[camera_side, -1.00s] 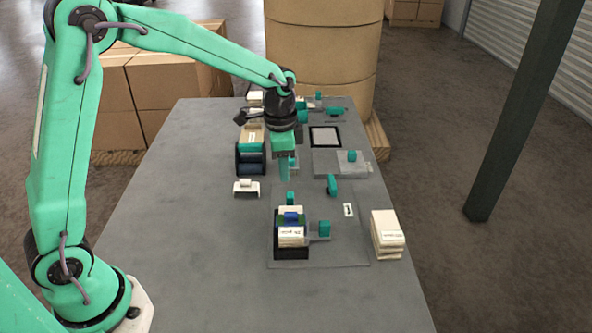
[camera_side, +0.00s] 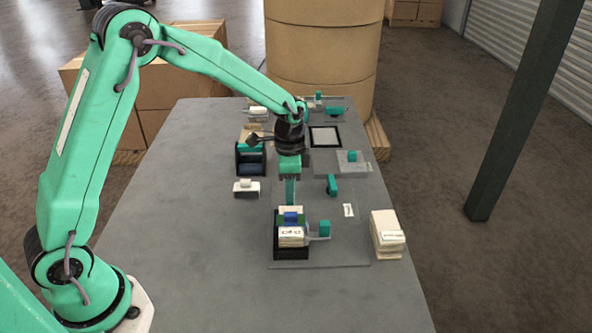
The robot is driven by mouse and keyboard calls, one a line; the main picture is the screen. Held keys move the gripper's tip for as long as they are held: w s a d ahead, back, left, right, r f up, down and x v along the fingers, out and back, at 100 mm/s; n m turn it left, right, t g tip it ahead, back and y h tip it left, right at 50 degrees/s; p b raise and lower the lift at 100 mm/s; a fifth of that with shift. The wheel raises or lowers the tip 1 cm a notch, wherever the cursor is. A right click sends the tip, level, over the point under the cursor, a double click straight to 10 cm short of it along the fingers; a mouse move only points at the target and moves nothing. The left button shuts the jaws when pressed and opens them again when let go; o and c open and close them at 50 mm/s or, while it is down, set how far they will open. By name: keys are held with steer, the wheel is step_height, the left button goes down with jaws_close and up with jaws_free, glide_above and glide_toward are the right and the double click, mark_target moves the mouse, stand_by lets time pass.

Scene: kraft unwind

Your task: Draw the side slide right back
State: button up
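A black holder (camera_side: 291,253) stands on a thin grey plate (camera_side: 345,252) in the near half of the table. It carries a pale stack (camera_side: 291,236) with a blue piece (camera_side: 291,218) on it. A small grey slide with a teal knob (camera_side: 324,229) sits against the holder's right side. My gripper (camera_side: 290,201) points down just behind the holder, to the left of and farther back than that knob. Its fingers look narrow from this side, and the gap between them does not show. A small teal knob behind the holder is covered by my fingers.
A teal lever (camera_side: 332,184) and a pale label (camera_side: 348,210) are on the right of the plate. A cream stack (camera_side: 387,235) stands at the right table edge. A small roll stand (camera_side: 246,188) and a dark blue holder (camera_side: 250,160) are to the left. The left table is clear.

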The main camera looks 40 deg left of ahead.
steer(key=shift+f, duration=1.9)
jaws_close()
